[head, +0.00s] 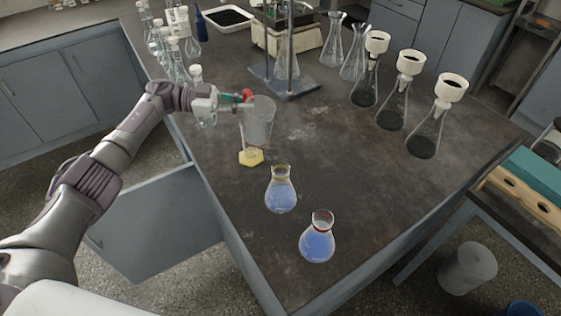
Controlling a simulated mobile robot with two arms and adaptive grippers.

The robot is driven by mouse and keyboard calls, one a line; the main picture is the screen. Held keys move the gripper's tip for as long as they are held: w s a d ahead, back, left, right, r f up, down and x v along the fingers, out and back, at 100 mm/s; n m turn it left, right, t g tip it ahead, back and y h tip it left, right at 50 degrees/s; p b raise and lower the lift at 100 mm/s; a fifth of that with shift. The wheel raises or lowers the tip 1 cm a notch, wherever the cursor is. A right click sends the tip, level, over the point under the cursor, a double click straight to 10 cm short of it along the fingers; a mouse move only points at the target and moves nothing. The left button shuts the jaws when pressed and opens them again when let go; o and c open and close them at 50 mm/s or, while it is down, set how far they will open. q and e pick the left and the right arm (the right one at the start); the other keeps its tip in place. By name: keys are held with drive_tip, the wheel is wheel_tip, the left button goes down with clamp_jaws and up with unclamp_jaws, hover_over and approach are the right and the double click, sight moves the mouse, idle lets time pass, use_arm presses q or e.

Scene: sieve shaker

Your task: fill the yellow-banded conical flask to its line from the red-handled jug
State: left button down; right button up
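The yellow-banded conical flask (281,192) stands upright on the dark bench, with blue liquid in its body up to near the shoulder. I cannot make out its line against the liquid. The red-handled jug (261,122) is a clear grey vessel farther back, its red handle (248,95) facing left. I cannot see clear liquid in it. My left gripper (240,101) is at the handle, its fingertips touching or very close to it. The fingers are too small to tell whether they are closed on it. My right gripper is not in view.
A red-banded flask (318,240) with blue liquid stands in front. A yellow hexagonal foot (251,158) is just in front of the jug. Filter flasks with white funnels (409,63) stand right, a metal stand (286,86) behind. The right front bench is clear.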

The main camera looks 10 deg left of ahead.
sight(253, 114)
use_arm(q)
drive_tip(key=shift+s+d+f+m+y+p, duration=0.25)
drive_tip(key=shift+s+d+m+y+p, duration=0.2)
drive_tip(key=shift+m+p, duration=0.35)
drive_tip(key=shift+s+d+f+m+t+y+p, duration=0.3)
drive_tip(key=shift+s+d+f+m+y+p, duration=0.45)
drive_tip(key=shift+p, duration=0.35)
drive_tip(key=shift+s+r+p, duration=0.15)
drive_tip(key=shift+s+p, duration=0.05)
drive_tip(key=shift+p, duration=0.15)
drive_tip(key=shift+d, duration=0.1)
drive_tip(key=shift+s+d+r+m+y+p, duration=0.1)
drive_tip(key=shift+s+r+m+y+p, duration=0.05)
drive_tip(key=shift+r+m+y+p, duration=0.25)
drive_tip(key=shift+s+d+r+m+t+p, duration=0.2)
drive_tip(key=shift+r+m+t+p, duration=0.1)
drive_tip(key=shift+r+p, duration=0.25)
idle(0.4)
drive_tip(key=shift+r+p, duration=0.15)
drive_tip(key=shift+p, duration=0.2)
idle(1.6)
